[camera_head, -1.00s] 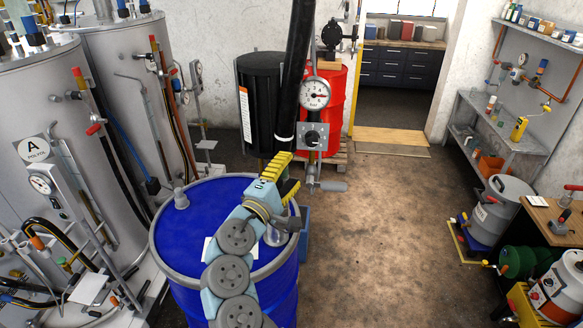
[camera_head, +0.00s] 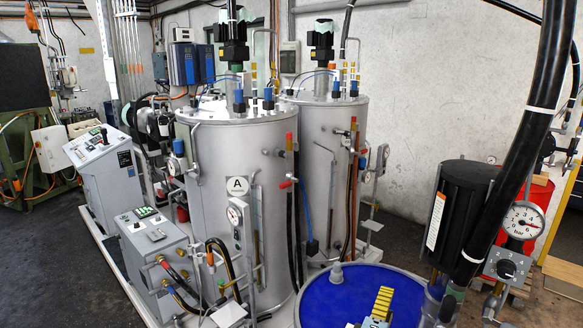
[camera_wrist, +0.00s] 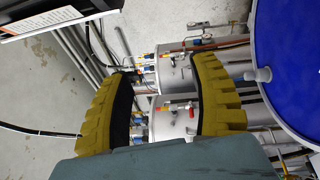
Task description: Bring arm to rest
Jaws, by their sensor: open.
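My gripper (camera_wrist: 165,110) shows in the wrist view as two yellow ridged fingers set wide apart, with nothing between them. In the head view only its yellow end (camera_head: 382,304) shows, at the bottom edge in front of the blue drum (camera_head: 345,292). Most of my arm is below the picture there. The blue drum's lid also fills the right upper corner of the wrist view (camera_wrist: 292,60), to the right of the fingers. The fingers look clear of the things behind them.
Two grey steel tanks (camera_head: 212,150) stand behind and left of the drum, with pipes and valves. A control cabinet (camera_head: 105,170) is at the left.

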